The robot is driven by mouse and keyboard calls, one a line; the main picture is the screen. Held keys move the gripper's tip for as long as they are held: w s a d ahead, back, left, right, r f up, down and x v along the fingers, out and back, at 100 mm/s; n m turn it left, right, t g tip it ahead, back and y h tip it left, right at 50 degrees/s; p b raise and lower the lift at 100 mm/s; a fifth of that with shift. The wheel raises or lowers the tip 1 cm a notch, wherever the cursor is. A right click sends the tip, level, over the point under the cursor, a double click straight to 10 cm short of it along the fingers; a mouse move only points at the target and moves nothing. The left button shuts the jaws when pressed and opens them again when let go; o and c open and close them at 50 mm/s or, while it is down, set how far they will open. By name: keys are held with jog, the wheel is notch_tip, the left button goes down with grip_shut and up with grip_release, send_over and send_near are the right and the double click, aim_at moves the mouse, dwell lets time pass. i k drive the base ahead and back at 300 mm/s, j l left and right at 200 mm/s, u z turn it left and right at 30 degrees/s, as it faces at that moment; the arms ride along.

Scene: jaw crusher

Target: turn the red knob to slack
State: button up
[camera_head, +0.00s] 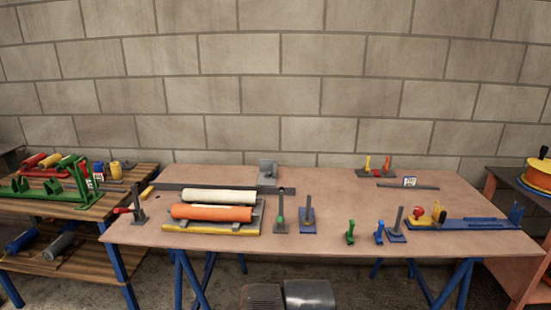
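A small red round knob (419,211) sits at the left end of a long blue fixture (470,224) on the right part of the table. A yellow piece (436,208) stands just right of the knob. Its setting is too small to read. A red-tipped lever (122,210) is at the table's left edge. My gripper is not recognisable in this view.
The brown table (330,185) has bare room in its middle and back. Orange and cream rollers (211,212) lie at left. Upright levers (308,218) and small green and blue clamps (350,232) line the front. Side benches stand left (110,195) and right (498,240).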

aim_at(418, 211)
jog(key=z, duration=1.4)
